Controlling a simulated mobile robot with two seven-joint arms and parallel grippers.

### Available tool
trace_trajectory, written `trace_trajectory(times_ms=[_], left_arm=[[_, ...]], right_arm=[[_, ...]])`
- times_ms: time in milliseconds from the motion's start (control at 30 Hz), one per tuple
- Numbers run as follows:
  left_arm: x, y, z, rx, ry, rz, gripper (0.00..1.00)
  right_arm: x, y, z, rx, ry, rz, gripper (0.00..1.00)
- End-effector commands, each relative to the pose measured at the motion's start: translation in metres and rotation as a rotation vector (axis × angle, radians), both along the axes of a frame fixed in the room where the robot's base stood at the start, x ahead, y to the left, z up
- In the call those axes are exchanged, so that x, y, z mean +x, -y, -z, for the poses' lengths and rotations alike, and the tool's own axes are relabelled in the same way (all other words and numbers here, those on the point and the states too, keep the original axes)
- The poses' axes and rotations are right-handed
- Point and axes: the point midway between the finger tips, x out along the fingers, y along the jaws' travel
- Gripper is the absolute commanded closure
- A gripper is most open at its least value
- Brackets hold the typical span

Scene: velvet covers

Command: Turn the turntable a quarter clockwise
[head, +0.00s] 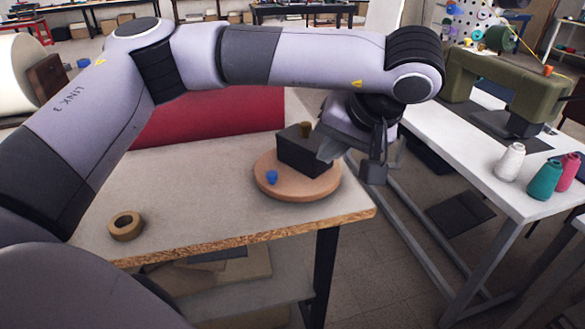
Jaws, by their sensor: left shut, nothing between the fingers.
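The turntable (296,187) is a round, light-brown disc near the right end of the table. A blue knob or peg (271,177) sits near the disc's front-left edge. My left gripper (326,154) comes in from the right side of the disc and is shut and empty. Its tip is beside the right end of the black box; I cannot tell whether they touch. My right gripper does not show.
The table (190,200) has a bare front area with a roll of tape (125,226) at the left. A red fabric piece (210,117) lies at the back. On the right, a white table (470,160) bears a green sewing machine (510,82) and thread cones (545,176). A floor gap separates the tables.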

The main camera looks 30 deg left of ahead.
Motion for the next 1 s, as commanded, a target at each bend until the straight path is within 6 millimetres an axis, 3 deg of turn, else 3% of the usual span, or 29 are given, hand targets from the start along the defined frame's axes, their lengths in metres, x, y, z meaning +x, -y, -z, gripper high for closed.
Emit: trace_trajectory(times_ms=[233,533,733,1000], left_arm=[[0.006,-0.019,0.029,0.000,-0.006,-0.004,1.00],[0.020,-0.054,0.083,0.001,-0.006,-0.003,1.00],[0.012,-0.078,0.083,-0.001,-0.002,-0.002,1.00],[0.008,-0.089,0.086,0.000,-0.003,0.001,1.00]], right_arm=[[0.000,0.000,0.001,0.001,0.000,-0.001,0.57],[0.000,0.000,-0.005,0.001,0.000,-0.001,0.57],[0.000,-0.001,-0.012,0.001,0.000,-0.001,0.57],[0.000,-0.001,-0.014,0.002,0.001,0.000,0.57]])
